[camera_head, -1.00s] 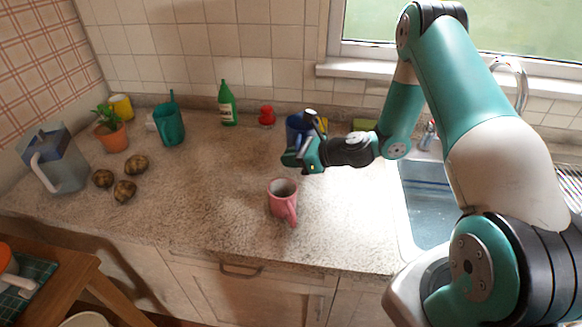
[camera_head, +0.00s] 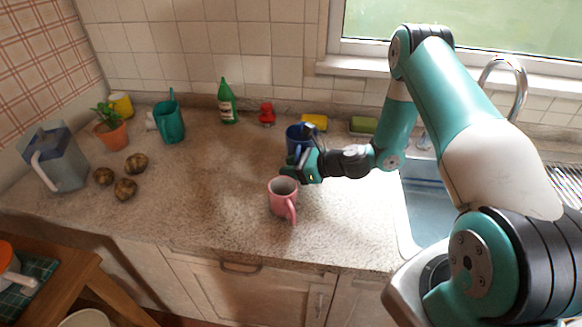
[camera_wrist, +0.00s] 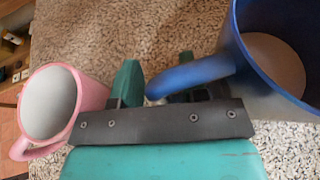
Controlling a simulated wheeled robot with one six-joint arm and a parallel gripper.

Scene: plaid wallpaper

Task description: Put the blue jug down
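The blue jug (camera_head: 294,134) is at the back middle of the counter, partly hidden by my gripper in the head view. It looks upright; whether its base touches the counter is hidden. In the wrist view, the blue jug (camera_wrist: 285,104) is at the right, with its handle reaching left between my fingers. My gripper (camera_head: 298,170) is low in front of the jug. My gripper's fingers (camera_wrist: 158,80) sit on either side of the handle and look shut on it.
A pink mug (camera_head: 282,198) stands close in front of my gripper; it also shows at the left of the wrist view (camera_wrist: 88,92). A yellow sponge (camera_head: 314,121), green sponge (camera_head: 363,125) and red item (camera_head: 267,114) lie behind.

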